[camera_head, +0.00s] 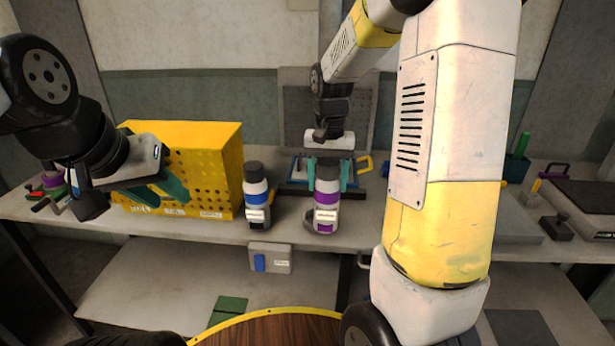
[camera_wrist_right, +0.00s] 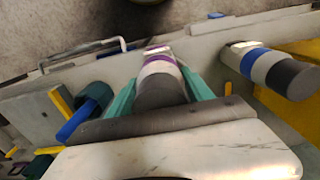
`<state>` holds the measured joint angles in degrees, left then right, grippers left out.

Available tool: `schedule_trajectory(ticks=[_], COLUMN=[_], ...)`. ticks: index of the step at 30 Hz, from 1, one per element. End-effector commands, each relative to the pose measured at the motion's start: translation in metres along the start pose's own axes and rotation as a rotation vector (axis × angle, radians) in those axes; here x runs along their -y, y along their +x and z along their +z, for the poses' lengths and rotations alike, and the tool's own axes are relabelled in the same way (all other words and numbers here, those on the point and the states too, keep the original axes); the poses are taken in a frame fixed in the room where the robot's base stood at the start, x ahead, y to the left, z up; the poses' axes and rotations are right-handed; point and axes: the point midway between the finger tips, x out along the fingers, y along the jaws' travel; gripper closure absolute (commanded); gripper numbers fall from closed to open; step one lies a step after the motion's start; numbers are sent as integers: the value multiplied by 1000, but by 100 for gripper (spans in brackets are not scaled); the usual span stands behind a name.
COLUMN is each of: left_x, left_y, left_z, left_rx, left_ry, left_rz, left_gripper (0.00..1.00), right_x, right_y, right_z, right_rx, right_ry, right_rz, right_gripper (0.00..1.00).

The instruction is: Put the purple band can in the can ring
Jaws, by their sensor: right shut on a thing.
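The purple band can (camera_head: 326,198) is grey and white with a dark top and a purple band, upright at the front of the bench. My right gripper (camera_head: 327,176) comes down from above with its teal fingers on either side of the can's upper part, shut on it. In the right wrist view the can (camera_wrist_right: 160,82) lies between the teal fingers (camera_wrist_right: 162,92). Grey shapes show beside the can's base; I cannot tell whether they are the can ring. My left gripper (camera_head: 158,190) is at the left, in front of the yellow bin, its teal fingers apart and empty.
A blue band can (camera_head: 257,196) stands just left of the purple one. A yellow perforated bin (camera_head: 222,165) is behind my left gripper. A yellow-handled item (camera_head: 364,164) lies behind at the right. A grey-and-blue box (camera_head: 270,258) hangs below the bench's front edge.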

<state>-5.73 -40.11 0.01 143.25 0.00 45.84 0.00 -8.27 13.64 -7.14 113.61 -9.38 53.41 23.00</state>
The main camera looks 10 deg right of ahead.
Motion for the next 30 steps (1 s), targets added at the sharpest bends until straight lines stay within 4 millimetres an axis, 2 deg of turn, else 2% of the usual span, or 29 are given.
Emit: schedule_trajectory(ticks=[3,9,14,21,30], left_x=[0,0,0,0,0], left_y=[0,0,0,0,0], left_z=[0,0,0,0,0], left_rx=[0,0,0,0,0], left_ry=[0,0,0,0,0], left_rz=[0,0,0,0,0], left_gripper=[64,64,64,64,64], right_x=[10,19,23,23,23], right_y=[3,4,6,38,41], right_z=[-26,-48,-57,-57,-57], right_rx=[-1,-2,-1,0,-1], right_ry=[0,1,1,1,0], right_rz=[0,-1,-1,0,-1], right_gripper=[100,100,100,100,100])
